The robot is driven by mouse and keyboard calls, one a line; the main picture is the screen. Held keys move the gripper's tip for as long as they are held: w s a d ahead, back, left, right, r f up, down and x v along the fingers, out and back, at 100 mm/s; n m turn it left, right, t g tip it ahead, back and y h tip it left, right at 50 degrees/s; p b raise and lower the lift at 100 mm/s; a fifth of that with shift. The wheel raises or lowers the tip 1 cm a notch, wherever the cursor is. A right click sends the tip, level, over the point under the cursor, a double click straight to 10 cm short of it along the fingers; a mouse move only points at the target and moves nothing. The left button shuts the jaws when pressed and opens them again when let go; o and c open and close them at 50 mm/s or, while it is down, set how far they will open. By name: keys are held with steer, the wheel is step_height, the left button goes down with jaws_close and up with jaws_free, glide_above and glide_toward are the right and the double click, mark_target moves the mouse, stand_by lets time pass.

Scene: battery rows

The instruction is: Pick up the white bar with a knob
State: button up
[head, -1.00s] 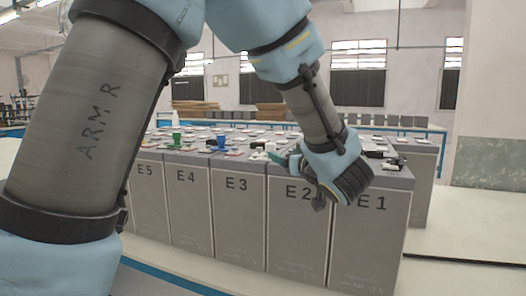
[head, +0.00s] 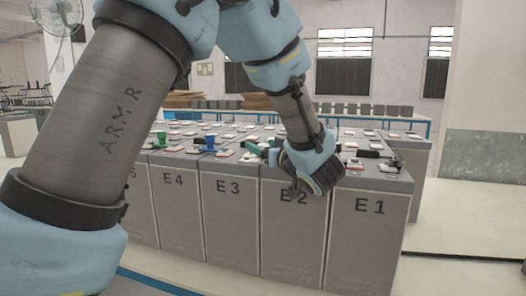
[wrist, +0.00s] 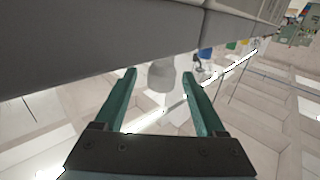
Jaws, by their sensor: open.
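My gripper (head: 257,149) is open and reaches left, low over the tops of the battery row near the E2 and E3 boxes. In the wrist view its two teal fingers (wrist: 160,74) stand apart. A pale grey-white rounded knob-like piece (wrist: 162,77) shows between and beyond the fingertips, against the grey battery edge; no contact is visible. It may be the knob of the white bar, but I cannot tell. In the head view small white pieces (head: 250,157) lie by the fingers, and my wrist hides part of the tops behind it.
Grey battery boxes (head: 229,221) stand in rows with small parts on top. A green cup (head: 161,138) and a blue cup (head: 210,142) stand left of my gripper. A black piece (head: 368,154) lies on the right. Floor is clear at the right.

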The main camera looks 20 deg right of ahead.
steer(key=w+p, duration=0.1)
steer(key=w, duration=0.2)
steer(key=shift+w+a, duration=0.1)
steer(key=shift+a, duration=0.05)
jaws_close()
stand_by(0.4)
